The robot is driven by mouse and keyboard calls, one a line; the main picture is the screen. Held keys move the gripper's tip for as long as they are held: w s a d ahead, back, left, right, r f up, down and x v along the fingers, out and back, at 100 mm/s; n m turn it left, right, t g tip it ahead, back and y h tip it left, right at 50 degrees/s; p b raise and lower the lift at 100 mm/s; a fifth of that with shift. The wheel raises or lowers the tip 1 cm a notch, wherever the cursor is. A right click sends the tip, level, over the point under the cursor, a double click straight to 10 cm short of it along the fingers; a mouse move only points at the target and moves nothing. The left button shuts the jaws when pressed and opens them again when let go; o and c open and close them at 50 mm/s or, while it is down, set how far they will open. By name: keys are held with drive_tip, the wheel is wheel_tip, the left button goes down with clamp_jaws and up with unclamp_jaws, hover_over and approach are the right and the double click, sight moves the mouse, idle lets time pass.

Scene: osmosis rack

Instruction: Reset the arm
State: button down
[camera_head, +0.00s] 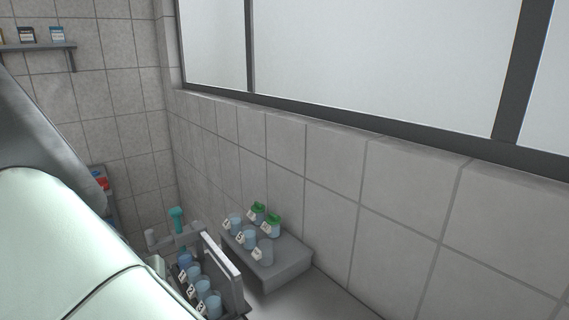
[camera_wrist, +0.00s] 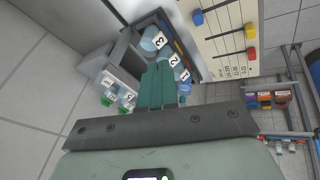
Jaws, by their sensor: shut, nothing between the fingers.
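My gripper (camera_wrist: 157,72) shows in the wrist view with its two teal fingers together, empty. The fingertips point toward a rack with numbered beakers: beaker 3 (camera_wrist: 153,41), beaker 2 (camera_wrist: 174,60) and beaker 1 (camera_wrist: 184,75). I cannot tell how far the tips are from the beakers.
A grey block (camera_head: 285,268) by the wall holds several cups, two with green lids (camera_head: 257,209). A panel with coloured sliders (camera_wrist: 228,35) stands near the beakers. A wall shelf (camera_head: 40,45) is at the upper left.

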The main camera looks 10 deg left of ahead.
drive_tip(key=w+d+r+m+g+y, duration=0.1)
drive_tip(key=d+r+m, duration=0.1)
drive_tip(key=d+r, duration=0.85)
drive_tip(key=w+d+r+m+g+y, duration=0.1)
drive_tip(key=d+r, duration=0.7)
drive_tip(key=d, duration=0.6)
drive_tip(key=s+d+r+t, duration=0.1)
drive_tip(key=s+d+r, duration=0.2)
drive_tip(key=s+d, duration=0.5)
drive_tip(key=s+d+r+m+t, duration=0.1)
drive_tip(key=s+d+r, duration=0.2)
drive_tip(key=s+d, duration=0.5)
drive_tip(key=shift+m+t+h, duration=0.3)
drive_tip(key=c, duration=1.8)
unclamp_jaws()
drive_tip(key=shift+r, duration=0.15)
drive_tip(key=shift+c, duration=0.2)
